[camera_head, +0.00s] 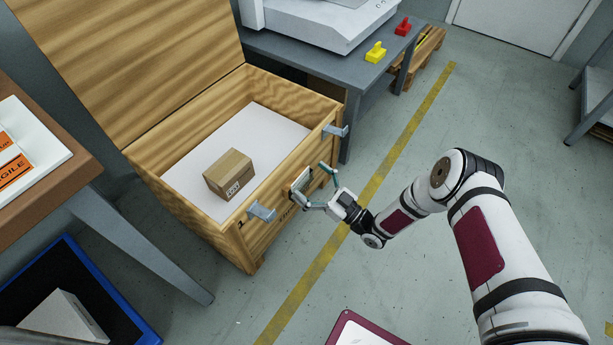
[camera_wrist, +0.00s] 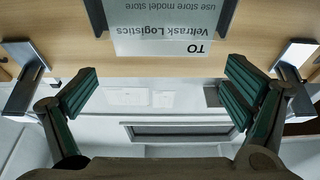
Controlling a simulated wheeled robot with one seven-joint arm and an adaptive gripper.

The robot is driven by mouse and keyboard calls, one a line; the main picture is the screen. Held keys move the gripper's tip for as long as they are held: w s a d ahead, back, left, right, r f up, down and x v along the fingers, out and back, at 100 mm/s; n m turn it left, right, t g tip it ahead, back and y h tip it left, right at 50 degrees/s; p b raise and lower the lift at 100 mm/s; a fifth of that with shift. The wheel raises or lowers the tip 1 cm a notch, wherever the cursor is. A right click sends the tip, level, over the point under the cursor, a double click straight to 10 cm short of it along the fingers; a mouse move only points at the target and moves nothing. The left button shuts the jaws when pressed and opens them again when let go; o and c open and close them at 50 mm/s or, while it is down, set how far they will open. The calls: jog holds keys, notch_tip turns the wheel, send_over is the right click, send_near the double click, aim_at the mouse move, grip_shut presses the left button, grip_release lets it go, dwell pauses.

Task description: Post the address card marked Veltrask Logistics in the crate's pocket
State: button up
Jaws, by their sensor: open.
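The address card (camera_wrist: 165,38), marked TO Veltrask Logistics, shows upside down in the wrist view. It lies flat along the crate's front between the dark side rails of the pocket (camera_wrist: 96,17), its TO end sticking out past them; its other end is out of frame. In the head view the card (camera_head: 301,179) is a small pale patch on the front of the wooden crate (camera_head: 177,200). My gripper (camera_head: 319,187) is in front of it. In the wrist view my gripper (camera_wrist: 161,98) is open, one finger either side of the card, apart from it.
Metal latches (camera_head: 335,130) (camera_head: 262,212) jut from the crate's front rim on both sides of the pocket. A cardboard box (camera_head: 228,175) sits inside the crate, whose lid (camera_head: 140,60) stands open. The floor right of the crate is clear.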

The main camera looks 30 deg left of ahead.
jog(key=v, duration=1)
jog(key=shift+d, duration=0.25)
jog(key=shift+f, duration=0.15)
